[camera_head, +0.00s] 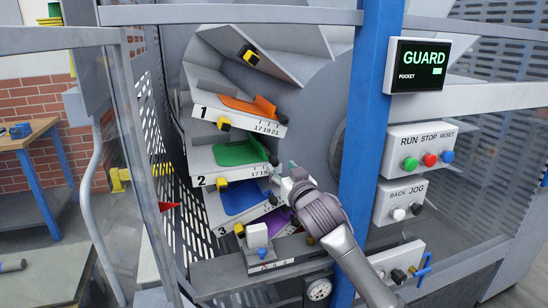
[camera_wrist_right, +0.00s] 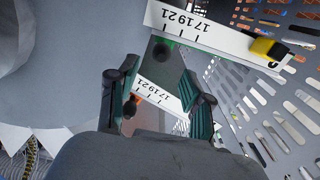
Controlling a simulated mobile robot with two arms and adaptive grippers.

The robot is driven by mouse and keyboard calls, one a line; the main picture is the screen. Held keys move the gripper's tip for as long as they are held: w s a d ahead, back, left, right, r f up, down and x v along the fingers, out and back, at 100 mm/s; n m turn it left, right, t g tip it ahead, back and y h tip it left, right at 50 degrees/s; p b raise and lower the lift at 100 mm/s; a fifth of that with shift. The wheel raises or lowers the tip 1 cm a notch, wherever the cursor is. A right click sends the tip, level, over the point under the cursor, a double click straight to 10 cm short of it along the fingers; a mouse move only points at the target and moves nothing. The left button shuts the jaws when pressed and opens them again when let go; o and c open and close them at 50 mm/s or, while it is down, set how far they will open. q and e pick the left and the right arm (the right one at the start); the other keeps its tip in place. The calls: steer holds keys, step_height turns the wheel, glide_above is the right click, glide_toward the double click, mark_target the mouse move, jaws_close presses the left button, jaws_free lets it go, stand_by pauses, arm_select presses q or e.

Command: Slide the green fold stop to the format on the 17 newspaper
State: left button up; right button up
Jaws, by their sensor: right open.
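The green fold stop (camera_head: 237,154) lies on the pocket tray marked 2 (camera_head: 205,176), whose front edge carries a scale with 17 and 19 readable. My right gripper (camera_head: 284,175) reaches in from the lower right, near the right end of tray 2. In its wrist view the gripper (camera_wrist_right: 153,82) is open, fingers spread, with the knob just beyond the tips and not clasped. No newspaper can be made out. My left gripper is not in view.
An orange stop (camera_head: 262,106) is on tray 1 above, a blue stop (camera_head: 243,198) on tray 3 below and a purple one lower. A blue post (camera_head: 372,110) stands right of the opening. A grey rail crosses below, and a perforated panel is at the left.

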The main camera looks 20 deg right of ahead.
mark_target(276, 163)
steer(key=w+p, duration=0.1)
steer(key=w, duration=0.6)
steer(key=shift+a, duration=0.15)
jaws_close()
